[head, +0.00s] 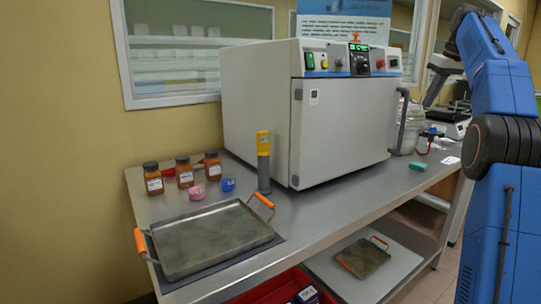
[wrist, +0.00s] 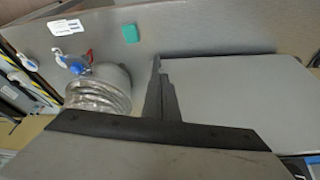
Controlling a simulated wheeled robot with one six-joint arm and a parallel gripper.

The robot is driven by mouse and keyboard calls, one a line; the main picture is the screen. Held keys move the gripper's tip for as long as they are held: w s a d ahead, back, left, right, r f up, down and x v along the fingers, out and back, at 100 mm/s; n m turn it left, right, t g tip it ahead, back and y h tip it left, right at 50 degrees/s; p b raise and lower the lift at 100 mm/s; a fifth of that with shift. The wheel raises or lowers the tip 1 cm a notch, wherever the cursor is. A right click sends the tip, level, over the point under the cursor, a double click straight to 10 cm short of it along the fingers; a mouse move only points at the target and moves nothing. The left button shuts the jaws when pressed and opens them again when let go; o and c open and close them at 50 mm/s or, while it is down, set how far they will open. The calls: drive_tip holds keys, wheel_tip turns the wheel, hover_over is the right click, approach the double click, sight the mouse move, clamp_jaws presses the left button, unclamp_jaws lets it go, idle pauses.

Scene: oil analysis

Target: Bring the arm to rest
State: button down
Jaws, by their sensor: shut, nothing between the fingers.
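My arm (head: 500,150), blue with dark joints, rises along the right side of the head view and leaves the frame at the top; its end is out of that view. My gripper (wrist: 156,64) shows in the wrist view as two dark fingers together in the middle above a wide dark bar. It is shut with nothing held. It is over the steel bench, near a pale grey panel, probably the oven; I cannot tell the gap between them.
The grey oven (head: 343,130) stands on the steel bench (head: 310,212). A metal tray (head: 215,240) with orange handles, several brown bottles (head: 185,172) and a yellow-topped device (head: 263,160) are left. A clear ribbed vessel (wrist: 98,92) and green block (wrist: 131,33) are near my gripper.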

drive_tip(key=s+a+f+m, duration=0.1)
drive_tip(key=s+a+f, duration=0.2)
drive_tip(key=s+a, duration=0.45)
drive_tip(key=s+a+f+m+h, duration=0.1)
drive_tip(key=s+a+f, duration=0.2)
drive_tip(key=s+a, duration=0.4)
drive_tip(key=s+a+f+m, duration=0.1)
drive_tip(key=s+a+f, duration=0.2)
drive_tip(key=s+a, duration=0.4)
drive_tip(key=s+a+f, duration=0.3)
drive_tip(key=s+f, duration=1)
drive_tip(key=s, duration=0.1)
drive_tip(key=s+a+f, duration=0.3)
drive_tip(key=s+f, duration=1.1)
drive_tip(key=shift+f+m+t+h, duration=0.3)
drive_tip(key=shift+m+t, duration=0.1)
